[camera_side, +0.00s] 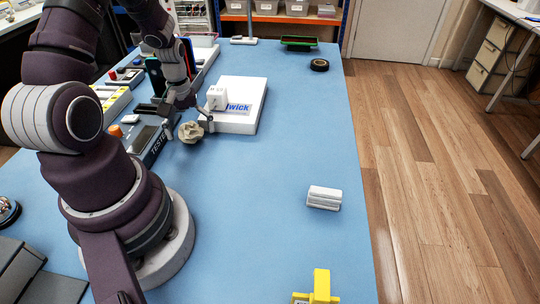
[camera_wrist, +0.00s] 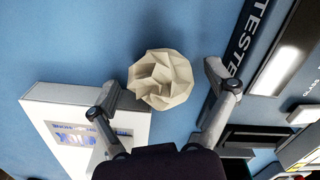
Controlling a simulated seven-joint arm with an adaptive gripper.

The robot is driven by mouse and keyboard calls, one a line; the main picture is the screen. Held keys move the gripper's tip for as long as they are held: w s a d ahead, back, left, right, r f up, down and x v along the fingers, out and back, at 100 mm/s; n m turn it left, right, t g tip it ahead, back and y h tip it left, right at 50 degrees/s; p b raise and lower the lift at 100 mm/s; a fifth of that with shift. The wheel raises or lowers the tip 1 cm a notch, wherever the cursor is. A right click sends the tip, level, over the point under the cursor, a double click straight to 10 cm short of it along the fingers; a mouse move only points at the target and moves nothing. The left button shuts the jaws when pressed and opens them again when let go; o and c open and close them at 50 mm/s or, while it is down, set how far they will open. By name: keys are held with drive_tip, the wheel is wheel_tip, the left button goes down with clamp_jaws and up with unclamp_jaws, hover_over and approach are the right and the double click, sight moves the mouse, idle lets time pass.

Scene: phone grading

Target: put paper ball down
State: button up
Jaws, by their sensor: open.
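The paper ball (camera_side: 190,132) is a crumpled, cream-coloured ball. In the side view it is on or just above the blue table, between the tester and the white box. My gripper (camera_side: 187,118) is over it and pointed down. In the wrist view the ball (camera_wrist: 161,80) lies just beyond and between the spread fingertips of my gripper (camera_wrist: 165,82). Blue shows between the ball and the right finger; the left finger is close to the ball's edge, and I cannot tell if they touch. The gripper is open.
A white box (camera_side: 236,122) with blue lettering stands right of the ball, a white adapter (camera_side: 216,98) on it. The tester (camera_side: 151,146) is close on the left. A white block (camera_side: 324,198) and a black roll (camera_side: 319,65) are farther off. The table's right half (camera_side: 300,130) is mostly clear.

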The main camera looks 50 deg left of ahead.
sight(190, 124)
wheel_tip(190, 124, up, 12)
drive_tip(key=w+d+r+m+t+y, duration=0.1)
drive_tip(key=w+d+r+m+t, duration=0.1)
drive_tip(key=d+r+m, duration=0.3)
drive_tip(key=d, duration=0.3)
drive_tip(key=shift+r+m, duration=0.3)
drive_tip(key=shift+r, duration=0.1)
drive_tip(key=s+d+r+m+t, duration=0.1)
drive_tip(key=d+m, duration=0.1)
drive_tip(key=d, duration=0.1)
drive_tip(key=s+d+m+t, duration=0.1)
drive_tip(key=d+m, duration=0.2)
drive_tip(key=s+d+r+m+t+h, duration=0.1)
drive_tip(key=d+m, duration=0.1)
drive_tip(key=d, duration=0.1)
drive_tip(key=shift+d+r+m+t, duration=0.15)
drive_tip(key=shift+r+m+t, duration=0.15)
drive_tip(key=shift+c, duration=0.4)
drive_tip(key=shift+d, duration=0.15)
drive_tip(key=shift+c, duration=0.8)
